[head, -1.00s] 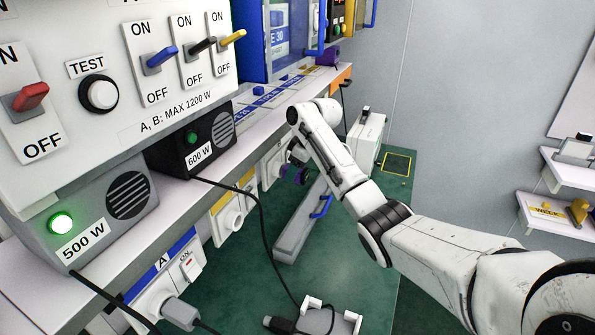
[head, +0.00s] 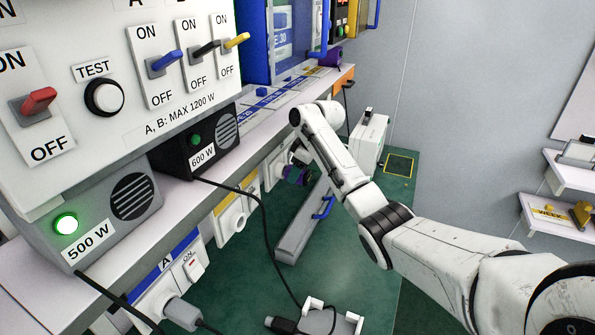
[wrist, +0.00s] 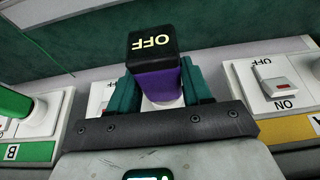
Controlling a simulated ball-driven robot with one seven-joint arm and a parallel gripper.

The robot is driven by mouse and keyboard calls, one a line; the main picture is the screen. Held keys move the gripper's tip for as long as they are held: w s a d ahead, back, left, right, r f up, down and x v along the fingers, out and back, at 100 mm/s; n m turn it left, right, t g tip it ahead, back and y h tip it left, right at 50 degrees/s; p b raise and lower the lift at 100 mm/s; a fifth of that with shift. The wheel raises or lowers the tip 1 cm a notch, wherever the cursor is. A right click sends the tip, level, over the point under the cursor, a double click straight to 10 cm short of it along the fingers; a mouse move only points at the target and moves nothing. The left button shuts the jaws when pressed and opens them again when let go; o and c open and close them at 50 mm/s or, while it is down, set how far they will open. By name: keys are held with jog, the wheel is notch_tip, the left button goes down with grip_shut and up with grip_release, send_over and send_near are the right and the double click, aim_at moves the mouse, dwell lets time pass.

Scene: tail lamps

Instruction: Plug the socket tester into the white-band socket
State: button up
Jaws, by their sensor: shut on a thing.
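The socket tester (wrist: 155,75) is a purple block with a black top reading OFF in pale letters. My gripper (wrist: 162,85) is shut on it, with a teal finger on each side. In the head view the purple tester (head: 296,175) is close in front of a white socket panel (head: 275,170) under the shelf. In the wrist view a white round socket part (wrist: 160,103) shows just behind the tester; I cannot tell whether the plug is inside it. The panel's band is hidden by my gripper.
A green-band panel marked B (wrist: 28,150) is on one side in the wrist view, a yellow-band panel (wrist: 290,130) on the other. A black cable (head: 262,225) hangs from the 600 W box (head: 205,145). A grey tray (head: 300,235) with a blue handle stands below.

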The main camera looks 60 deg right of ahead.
jog(key=shift+w, duration=0.3)
dwell(0.5)
jog(key=o, duration=1.2)
jog(key=shift+c, duration=0.2)
jog(key=b+v, duration=0.1)
jog(key=v, duration=1)
jog(key=shift+w, duration=0.1)
